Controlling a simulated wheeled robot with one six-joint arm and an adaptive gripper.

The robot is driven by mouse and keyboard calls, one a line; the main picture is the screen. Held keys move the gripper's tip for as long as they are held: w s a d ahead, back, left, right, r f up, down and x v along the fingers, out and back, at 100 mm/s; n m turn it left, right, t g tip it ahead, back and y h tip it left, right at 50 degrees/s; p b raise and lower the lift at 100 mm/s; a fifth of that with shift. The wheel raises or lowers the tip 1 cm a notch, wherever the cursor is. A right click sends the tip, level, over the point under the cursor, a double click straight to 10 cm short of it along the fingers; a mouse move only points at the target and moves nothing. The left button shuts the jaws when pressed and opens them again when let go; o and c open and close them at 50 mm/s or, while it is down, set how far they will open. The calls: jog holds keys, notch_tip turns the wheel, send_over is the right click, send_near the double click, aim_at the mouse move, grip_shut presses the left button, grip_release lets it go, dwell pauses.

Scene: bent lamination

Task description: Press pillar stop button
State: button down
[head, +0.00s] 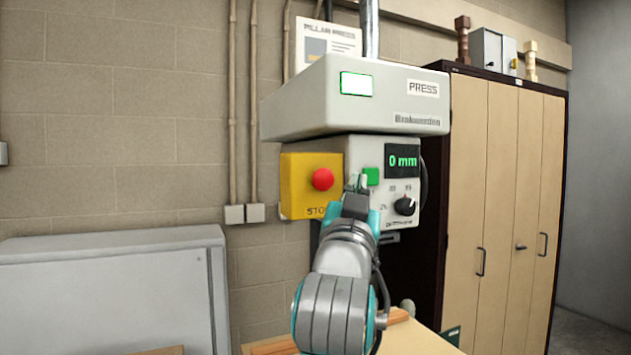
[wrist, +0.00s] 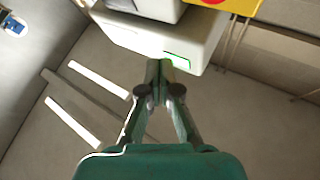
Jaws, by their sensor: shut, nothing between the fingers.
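The red stop button (head: 323,179) is a round mushroom head on a yellow box (head: 296,166) marked "STO…", fixed to the left of the pillar press front (head: 352,147). My gripper (head: 357,183) is shut and empty, just right of the red button in the head view and in front of the press. The gap in depth to the press is hard to judge. In the wrist view my gripper (wrist: 158,66) points up with fingertips together. The yellow box (wrist: 241,6) and a sliver of the red button (wrist: 212,2) show at the top edge, right of the fingertips.
A green button (head: 371,176), a display reading 0 mm (head: 403,161) and a black dial (head: 404,205) sit close right of my gripper. The press head (head: 357,97) overhangs above. A grey cabinet (head: 110,290) stands left, a tall wooden-doored cupboard (head: 510,190) right.

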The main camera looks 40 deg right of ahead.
jog(key=shift+w, duration=0.1)
send_near(330, 174)
jog(key=shift+s+d+r+x, duration=0.1)
jog(key=shift+s+x, duration=0.1)
jog(key=shift+x, duration=0.75)
jog(key=shift+s+d+r+x, duration=0.1)
jog(key=shift+s+x, duration=0.1)
jog(key=shift+x, duration=0.75)
jog(key=shift+s+d+r+x, duration=0.1)
jog(key=shift+s+x, duration=0.05)
jog(key=shift+x, duration=0.8)
jog(key=shift+w, duration=0.15)
jog(key=shift+w, duration=0.2)
jog(key=shift+w+d, duration=0.2)
jog(key=shift+w, duration=0.3)
dwell(0.3)
dwell(0.4)
jog(key=shift+s+a, duration=0.25)
jog(key=shift+s, duration=0.65)
jog(key=shift+s, duration=0.1)
jog(key=shift+s+a, duration=0.25)
jog(key=shift+s, duration=0.5)
jog(key=shift+s+a, duration=0.2)
jog(key=shift+s, duration=0.55)
jog(key=shift+s+a, duration=0.25)
jog(key=shift+s, duration=0.55)
